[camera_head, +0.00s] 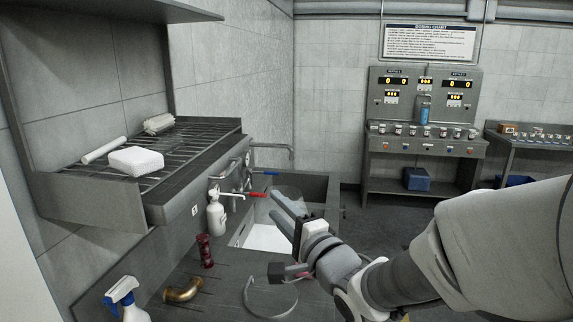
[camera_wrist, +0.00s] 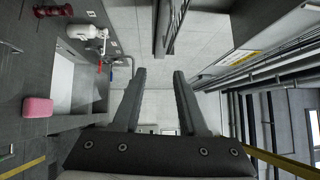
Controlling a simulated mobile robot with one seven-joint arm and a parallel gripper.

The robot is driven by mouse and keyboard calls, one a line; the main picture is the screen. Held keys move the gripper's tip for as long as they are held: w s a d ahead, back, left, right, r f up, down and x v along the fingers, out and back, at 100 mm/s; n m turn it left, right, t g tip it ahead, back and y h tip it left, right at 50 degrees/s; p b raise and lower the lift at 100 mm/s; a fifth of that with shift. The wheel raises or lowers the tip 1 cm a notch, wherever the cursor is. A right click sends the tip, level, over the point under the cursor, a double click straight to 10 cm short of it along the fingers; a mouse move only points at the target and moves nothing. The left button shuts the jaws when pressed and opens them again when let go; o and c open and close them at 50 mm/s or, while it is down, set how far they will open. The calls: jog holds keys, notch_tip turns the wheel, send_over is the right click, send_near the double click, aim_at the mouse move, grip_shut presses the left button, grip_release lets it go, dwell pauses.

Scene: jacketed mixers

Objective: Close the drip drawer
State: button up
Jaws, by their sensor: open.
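I cannot make out an open drip drawer for certain in either view. My gripper (camera_head: 287,203) is raised over the sink area in the head view, and its two grey fingers are apart with nothing between them. In the wrist view the open fingers (camera_wrist: 160,74) point toward empty air, with wall and ceiling pipes beyond. A grey bench (camera_head: 425,143) with a display panel (camera_head: 422,92) stands far off at the back wall. A row of small items lines its front, and I cannot tell whether a drawer is there.
A sink (camera_head: 268,238) with taps lies beside my arm at left. A wire rack (camera_head: 190,143), a white soap bottle (camera_head: 216,216), a spray bottle (camera_head: 124,298) and a brass elbow (camera_head: 184,291) are nearby. A blue bin (camera_head: 417,179) sits under the far bench. Dark floor (camera_head: 385,215) lies open between.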

jog(key=a+y, duration=0.1)
jog(key=p, duration=0.3)
send_near(234, 166)
jog(key=x, duration=0.9)
jog(key=shift+w+a+f, duration=0.2)
jog(key=shift+w+a, duration=0.1)
jog(key=shift+w, duration=0.05)
jog(key=shift+c, duration=0.3)
grip_shut()
dwell(0.5)
